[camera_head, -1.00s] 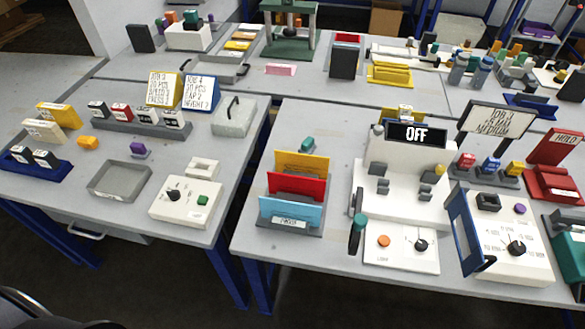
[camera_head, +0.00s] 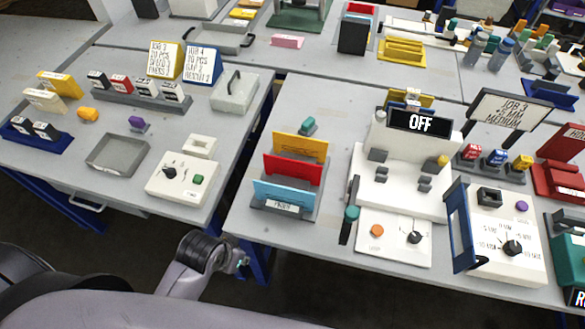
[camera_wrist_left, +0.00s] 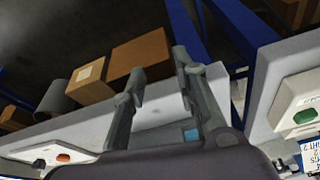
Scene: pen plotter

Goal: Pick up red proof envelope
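The red proof envelope (camera_head: 292,169) stands upright in a grey rack (camera_head: 289,210), between a yellow envelope (camera_head: 300,147) behind and a light blue one (camera_head: 285,193) in front. My left arm comes in low at the bottom left in the head view; its gripper end (camera_head: 240,263) is beside the table's front edge, below and left of the rack. In the left wrist view my left gripper (camera_wrist_left: 160,64) has its two fingers apart with nothing held between them. A small light blue patch shows near the right finger; I cannot tell what it is. My right gripper is not in view.
A white machine with an OFF display (camera_head: 419,121) stands right of the rack. A white control box (camera_head: 182,178) and a grey tray (camera_head: 117,155) sit on the left table. A gap separates the two front tables. A small teal object (camera_head: 307,125) lies behind the rack.

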